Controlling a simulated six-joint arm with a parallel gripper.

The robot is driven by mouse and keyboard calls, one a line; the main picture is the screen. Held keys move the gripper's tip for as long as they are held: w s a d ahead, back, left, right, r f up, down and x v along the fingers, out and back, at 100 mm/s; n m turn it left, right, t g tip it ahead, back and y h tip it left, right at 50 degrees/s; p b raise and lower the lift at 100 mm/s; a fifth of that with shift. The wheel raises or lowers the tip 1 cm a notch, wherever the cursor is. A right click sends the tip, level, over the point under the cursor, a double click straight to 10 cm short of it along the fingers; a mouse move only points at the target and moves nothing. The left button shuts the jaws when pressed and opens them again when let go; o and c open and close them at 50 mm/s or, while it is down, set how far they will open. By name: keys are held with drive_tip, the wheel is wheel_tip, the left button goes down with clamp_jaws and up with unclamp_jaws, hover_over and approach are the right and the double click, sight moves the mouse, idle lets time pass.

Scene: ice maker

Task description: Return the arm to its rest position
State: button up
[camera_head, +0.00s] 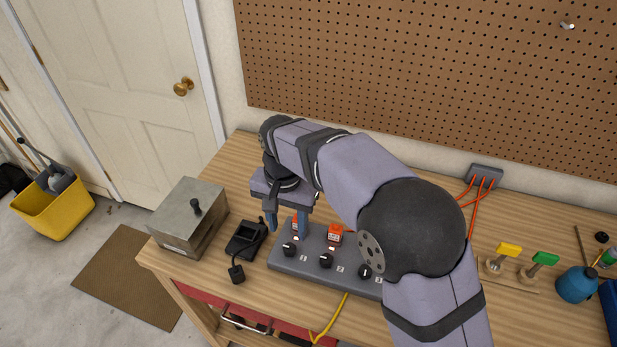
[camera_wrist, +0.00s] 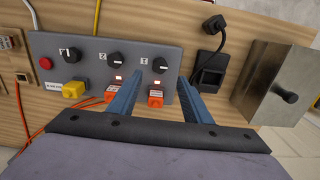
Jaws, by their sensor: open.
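My gripper (camera_head: 287,221) is above the left end of a grey control panel (camera_head: 283,262) on the wooden workbench. In the wrist view its two blue fingers (camera_wrist: 158,97) are apart, with nothing held between them. The panel also shows in the wrist view (camera_wrist: 90,48), with black knobs, a red button and lit indicators. An orange plug (camera_wrist: 155,97) sits in the panel near the fingers, and a second orange plug (camera_wrist: 117,101) sits beside it. I cannot tell whether a finger touches a plug. My arm reaches over the panel and hides its right part.
A metal box with a black knob (camera_head: 187,222) stands left of the panel, with a black device and cord (camera_head: 246,240) between. A pegboard (camera_head: 430,70) rises behind. Orange cables run from a wall box (camera_head: 485,174).

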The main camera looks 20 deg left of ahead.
drive_tip(key=d, duration=1.9)
drive_tip(key=shift+w+d, duration=0.35)
drive_tip(key=s+d+f, duration=0.1)
drive_tip(key=s+d, duration=0.5)
drive_tip(key=d, duration=0.1)
drive_tip(key=s+d+f, duration=0.2)
drive_tip(key=s+d, duration=0.3)
drive_tip(key=d, duration=0.3)
drive_tip(key=shift+s+d+f, duration=0.2)
drive_tip(key=shift+s+f, duration=0.1)
drive_tip(key=shift+s, duration=0.1)
